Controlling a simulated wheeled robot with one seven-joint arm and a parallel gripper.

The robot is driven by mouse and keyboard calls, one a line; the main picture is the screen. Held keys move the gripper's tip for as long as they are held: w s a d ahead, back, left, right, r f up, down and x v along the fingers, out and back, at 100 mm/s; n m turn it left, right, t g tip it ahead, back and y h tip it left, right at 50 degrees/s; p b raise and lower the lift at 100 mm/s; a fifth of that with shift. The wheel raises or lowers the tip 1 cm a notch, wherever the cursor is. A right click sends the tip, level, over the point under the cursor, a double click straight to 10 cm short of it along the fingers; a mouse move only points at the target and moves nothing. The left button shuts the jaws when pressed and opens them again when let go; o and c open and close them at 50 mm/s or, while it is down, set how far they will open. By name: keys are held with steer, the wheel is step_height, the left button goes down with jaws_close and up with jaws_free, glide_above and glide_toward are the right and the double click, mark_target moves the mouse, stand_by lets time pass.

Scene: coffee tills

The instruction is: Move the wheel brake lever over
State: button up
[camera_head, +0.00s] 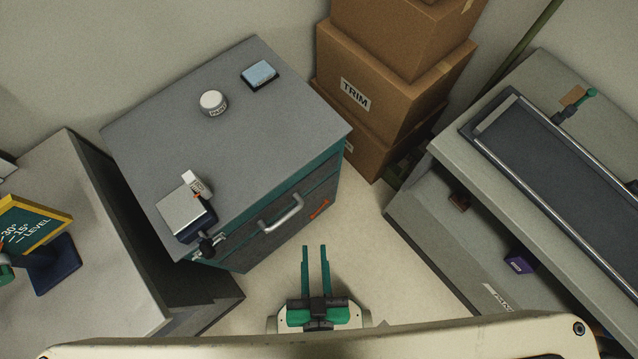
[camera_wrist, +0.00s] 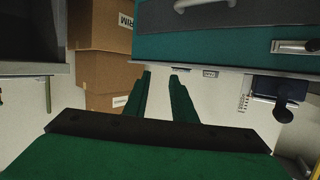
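No part is plainly marked as the wheel brake lever, and I cannot tell which one it is. A small lever with a green knob (camera_head: 589,93) stands by a tan tag at the far end of the right-hand bench. A silver fitting with a dark end (camera_wrist: 293,46) is on the teal cabinet front in the wrist view. The grey-topped teal cabinet (camera_head: 240,130) has a silver handle (camera_head: 281,214) and an orange mark (camera_head: 319,209). My gripper (camera_head: 315,248) is open and empty above the floor, in front of the cabinet; it also shows in the wrist view (camera_wrist: 160,74).
A dark blue clamp-like block (camera_head: 186,212), a white jar (camera_head: 213,102) and a blue pad (camera_head: 260,74) are on the cabinet. Cardboard boxes (camera_head: 375,90) stack behind. An angle sign (camera_head: 30,228) stands left.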

steer(key=w+a+f+m+g, duration=0.1)
steer(key=w+f+m+g, duration=0.15)
steer(key=f, duration=0.85)
steer(key=w+f+m+g, duration=0.2)
steer(key=w+f, duration=0.2)
steer(key=f, duration=0.7)
steer(key=m+g, duration=0.5)
glide_toward(314, 215)
steer(key=shift+t+h, duration=0.25)
steer(key=shift+h, duration=0.15)
steer(key=x, duration=0.7)
steer(key=shift+a+f, duration=0.4)
jaws_close()
